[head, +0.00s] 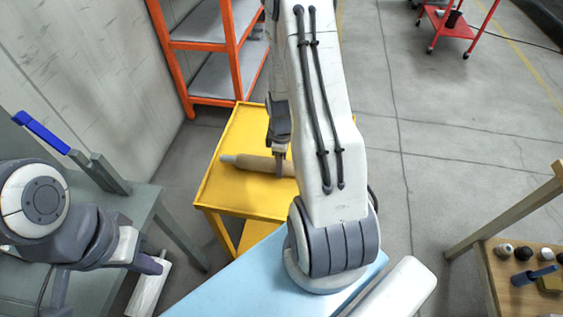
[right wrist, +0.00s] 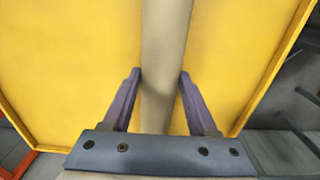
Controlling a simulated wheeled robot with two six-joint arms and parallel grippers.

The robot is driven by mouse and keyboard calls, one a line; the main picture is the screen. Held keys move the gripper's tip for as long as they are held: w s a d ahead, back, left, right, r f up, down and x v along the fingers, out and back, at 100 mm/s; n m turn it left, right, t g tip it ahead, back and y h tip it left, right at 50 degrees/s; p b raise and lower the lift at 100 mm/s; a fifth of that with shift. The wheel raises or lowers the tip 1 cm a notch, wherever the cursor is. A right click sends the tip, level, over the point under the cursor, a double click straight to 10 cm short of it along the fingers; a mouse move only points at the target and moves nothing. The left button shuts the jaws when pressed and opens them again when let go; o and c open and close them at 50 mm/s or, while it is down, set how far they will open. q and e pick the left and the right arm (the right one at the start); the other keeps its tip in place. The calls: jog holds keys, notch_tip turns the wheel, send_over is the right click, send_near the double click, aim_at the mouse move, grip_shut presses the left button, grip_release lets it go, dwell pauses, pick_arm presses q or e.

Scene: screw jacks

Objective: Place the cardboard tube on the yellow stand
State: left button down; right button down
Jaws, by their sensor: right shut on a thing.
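The beige cardboard tube (head: 250,161) lies level across the yellow stand (head: 235,195), over its top. Its left end shows in the head view; its right part is hidden behind my right arm. My right gripper (head: 279,168) points down at the tube. In the right wrist view its two fingers (right wrist: 160,75) sit on either side of the tube (right wrist: 166,40), shut on it, with the yellow top (right wrist: 75,60) close behind. I cannot tell whether the tube touches the top. My left gripper (head: 146,263) is low at the left, away from the stand, its opening unclear.
An orange shelf rack (head: 230,55) stands behind the stand. A grey bench (head: 135,205) with a blue-handled tool (head: 40,131) is at the left. A wooden table (head: 520,255) with small items is at the right. A red cart (head: 455,20) stands far back on open floor.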

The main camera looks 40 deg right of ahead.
jog(key=shift+c, duration=0.9)
grip_release()
jog(key=shift+r, duration=0.3)
notch_tip(320, 180, up, 12)
jog(key=p, duration=0.1)
jog(key=s+a+r, duration=0.2)
jog(key=a+r, duration=0.2)
jog(key=a, duration=0.6)
jog(key=s+a+r, duration=0.1)
jog(key=a+r, duration=0.2)
jog(key=a, duration=0.7)
jog(key=s+a+r+y, duration=0.1)
jog(key=s+a+r, duration=0.3)
jog(key=s+a, duration=0.4)
jog(key=s, duration=0.4)
jog(key=shift+s+a+m, duration=0.2)
jog(key=shift+a+m, duration=0.2)
